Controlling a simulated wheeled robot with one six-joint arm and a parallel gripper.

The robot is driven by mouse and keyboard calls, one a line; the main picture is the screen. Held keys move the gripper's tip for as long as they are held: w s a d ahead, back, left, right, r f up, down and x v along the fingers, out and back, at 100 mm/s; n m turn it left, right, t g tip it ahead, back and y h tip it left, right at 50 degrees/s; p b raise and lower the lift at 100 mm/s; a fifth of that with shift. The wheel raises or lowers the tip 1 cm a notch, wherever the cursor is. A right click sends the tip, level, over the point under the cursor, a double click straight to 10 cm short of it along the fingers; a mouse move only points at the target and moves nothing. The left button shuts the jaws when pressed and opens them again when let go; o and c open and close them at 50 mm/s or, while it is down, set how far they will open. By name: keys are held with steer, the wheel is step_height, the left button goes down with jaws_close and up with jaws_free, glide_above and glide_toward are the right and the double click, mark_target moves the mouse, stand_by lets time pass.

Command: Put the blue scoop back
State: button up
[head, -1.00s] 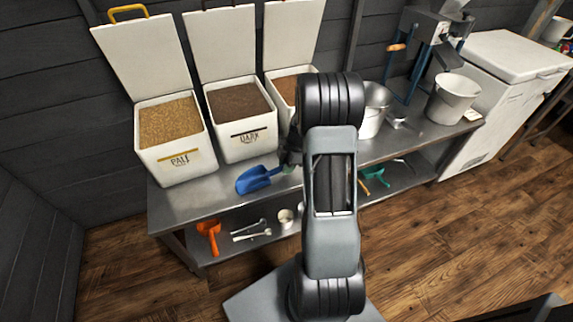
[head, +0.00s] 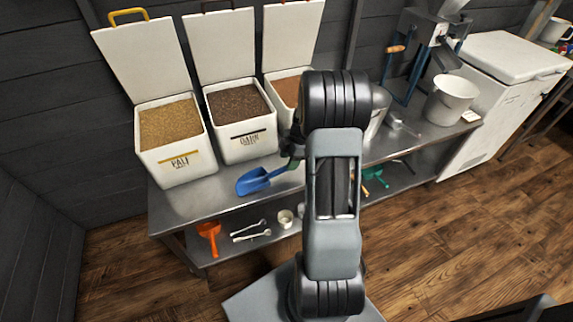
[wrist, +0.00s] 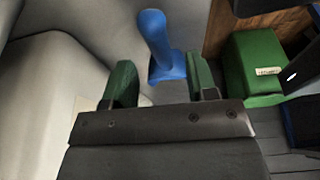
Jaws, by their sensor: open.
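The blue scoop (head: 254,181) lies on the steel bench in front of the bin marked DARK. In the wrist view its blue handle (wrist: 155,35) shows just beyond the fingertips, roughly in line with the gap between them. My gripper (wrist: 162,80) is open, with a green finger on each side and nothing clasped. In the head view my gripper (head: 291,152) is close to the scoop's handle end and mostly hidden by my arm. I cannot tell if a finger touches the handle.
Open white bins, PALE (head: 178,167), DARK (head: 247,146) and a third (head: 283,97), stand along the back. A white bucket (head: 453,99) and mill (head: 420,50) are at right. The lower shelf holds an orange scoop (head: 209,236), a white cup (head: 285,219) and green tools.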

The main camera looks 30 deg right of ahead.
steer(key=w+p+v, duration=0.1)
steer(key=p+v, duration=0.1)
steer(key=v, duration=0.8)
steer(key=s+a+r+m+t+h+p, duration=0.1)
steer(key=s+a+r+m+p, duration=0.4)
steer(key=r, duration=0.4)
steer(key=s+a+r+m+t+h+p, duration=0.1)
steer(key=s+a+r+m+p, duration=0.3)
steer(key=a+r+p, duration=0.4)
steer(key=s+a+r+m+h+p, duration=0.1)
steer(key=s+a+r+m+p, duration=0.4)
steer(key=a+r, duration=0.3)
step_height(320, 180, up, 3)
steer(key=shift+s+f+m+t+p, duration=0.1)
steer(key=shift+s+m+t+p, duration=0.3)
steer(key=shift+m+p, duration=0.35)
